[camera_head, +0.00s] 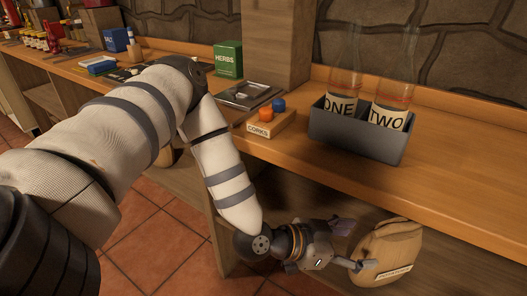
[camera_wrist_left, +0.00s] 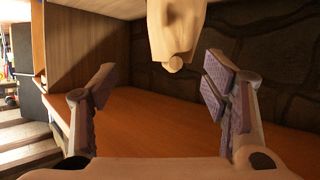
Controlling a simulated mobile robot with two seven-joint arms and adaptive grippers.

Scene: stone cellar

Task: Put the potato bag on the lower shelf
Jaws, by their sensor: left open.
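The potato bag (camera_head: 398,247) is a tan sack with a pale label low on its front, at the lower right in the head view, below the counter's front edge. What it rests on is hard to tell. My left gripper (camera_head: 352,246) is open beside the bag's left side. In the left wrist view the open fingers (camera_wrist_left: 160,85) stand wide apart with nothing between them. A pale bag-like shape (camera_wrist_left: 177,28) with a knobbed end shows at the top, beyond the fingers. The lower shelf (camera_head: 300,205) is partly visible under the counter. My right gripper is not in view.
The wooden counter (camera_head: 455,190) overhangs the bag area. On it stand a grey crate (camera_head: 350,140) with two glass vessels, a corks box (camera_head: 270,124), a metal tray (camera_head: 248,95) and a green herbs box (camera_head: 228,59). A wooden upright (camera_head: 222,245) stands below.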

